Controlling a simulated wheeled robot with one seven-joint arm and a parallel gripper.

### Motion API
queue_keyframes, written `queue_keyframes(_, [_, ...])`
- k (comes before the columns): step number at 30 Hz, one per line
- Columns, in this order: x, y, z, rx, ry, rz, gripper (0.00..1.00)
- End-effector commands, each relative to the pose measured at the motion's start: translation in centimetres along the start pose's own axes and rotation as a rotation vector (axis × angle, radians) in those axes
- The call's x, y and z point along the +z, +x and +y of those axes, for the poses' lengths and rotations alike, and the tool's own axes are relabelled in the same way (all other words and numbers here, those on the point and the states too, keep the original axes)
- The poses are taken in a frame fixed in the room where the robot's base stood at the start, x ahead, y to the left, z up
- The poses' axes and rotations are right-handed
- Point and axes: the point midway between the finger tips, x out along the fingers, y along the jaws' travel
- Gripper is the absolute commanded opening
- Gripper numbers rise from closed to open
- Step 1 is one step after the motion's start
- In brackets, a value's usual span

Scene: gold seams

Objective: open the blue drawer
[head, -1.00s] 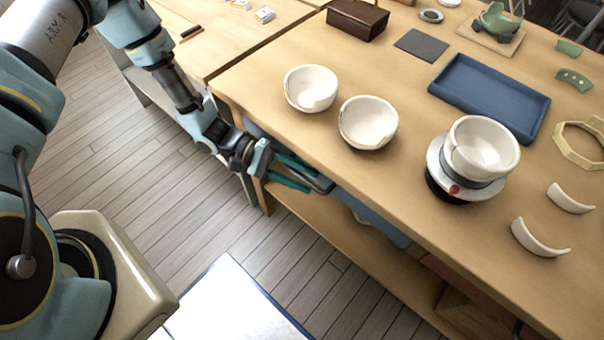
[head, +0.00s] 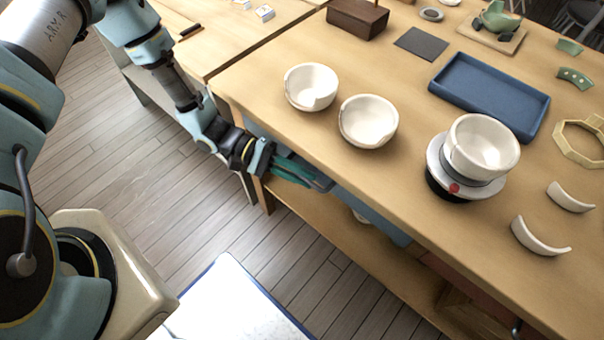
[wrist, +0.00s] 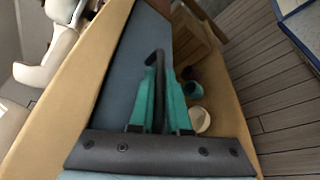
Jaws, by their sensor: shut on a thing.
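The blue drawer (head: 372,213) is under the worktable's front edge, and its front looks closed. In the wrist view its blue front (wrist: 130,65) fills the area left of the fingers. Its dark bar handle (wrist: 158,100) runs between my teal fingers. My gripper (head: 318,181) is at the drawer's left part, and it also shows in the wrist view (wrist: 162,75), shut on the handle. In the head view the fingers hide most of the handle.
Two chipped white bowls (head: 311,87) (head: 368,122) stand near the table edge above my gripper. Another bowl (head: 482,147) sits on a round stand. A blue tray (head: 490,92) lies farther back.

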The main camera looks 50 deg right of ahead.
Motion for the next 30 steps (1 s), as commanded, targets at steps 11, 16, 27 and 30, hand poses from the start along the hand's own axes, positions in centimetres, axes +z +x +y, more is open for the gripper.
queue_keyframes(11, [-0.02, -0.03, -0.02, 0.0, 0.0, 0.001, 0.0])
queue_keyframes(16, [-0.02, -0.03, -0.02, -0.001, 0.0, 0.001, 0.0])
queue_keyframes(27, [0.17, -0.14, -0.16, 0.0, -0.001, 0.001, 0.0])
queue_keyframes(30, [0.82, -0.41, -0.59, 0.002, -0.003, 0.002, 0.0])
